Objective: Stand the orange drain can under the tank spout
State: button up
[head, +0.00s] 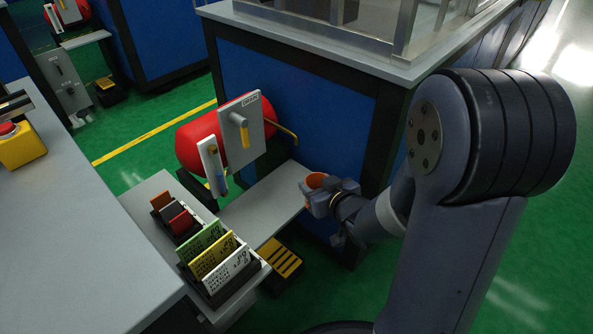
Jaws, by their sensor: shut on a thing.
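The orange drain can (316,180) is in my gripper (313,196), which is shut on it. Only the can's upper part and rim show between and above the fingers; it looks about upright. The red tank (197,143) lies on its side behind a grey panel (240,133) with a yellow lever. The tank spout (284,131) is a thin brass pipe that bends down at its right end. In the picture the can is below and a little right of the spout's tip. Whether the can touches the grey shelf (262,205) cannot be told.
A sight gauge (212,167) stands left of the panel. A rack with green, yellow and white cards (217,260) and small blocks is at the shelf's left. A yellow-striped step (281,262) is below. A blue machine (292,100) stands behind. The shelf's middle is clear.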

jog(key=shift+w+r+b+x, duration=0.15)
jog(key=shift+b+x, duration=0.5)
jog(key=shift+x, duration=1.35)
jog(key=shift+r+b+x, duration=0.15)
jog(key=shift+b+x, duration=0.45)
jog(key=shift+x, duration=1.45)
jog(key=shift+w+r+b+x, duration=0.15)
jog(key=shift+b+x, duration=0.5)
jog(key=shift+x, duration=1.35)
jog(key=shift+s, duration=0.1)
jog(key=shift+f, duration=0.25)
jog(key=o, duration=1)
jog(key=shift+r, duration=0.15)
